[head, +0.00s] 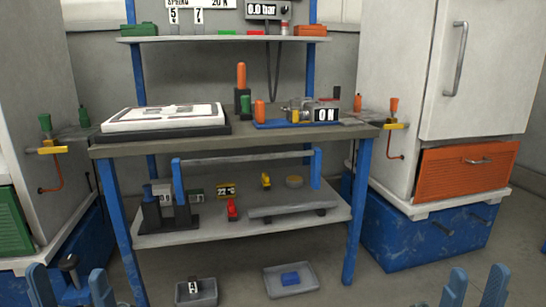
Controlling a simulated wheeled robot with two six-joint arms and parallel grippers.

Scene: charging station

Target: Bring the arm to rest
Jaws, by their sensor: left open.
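My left gripper (69,282) shows at the bottom left edge with its two blue fingers apart, nothing held between them. My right gripper (477,282) shows at the bottom right edge, its two blue fingers also apart with only floor seen between them. Both are low in front of the workbench (255,147), apart from it. Only the finger ends show; the rest of both arms is out of the picture.
A white panel (115,117) on a dark base and a blue tray (270,124) sit on the bench. White cabinets on blue bases (430,232) flank it. Two grey trays (311,286) lie on the floor underneath. The floor between my grippers and right of the trays is clear.

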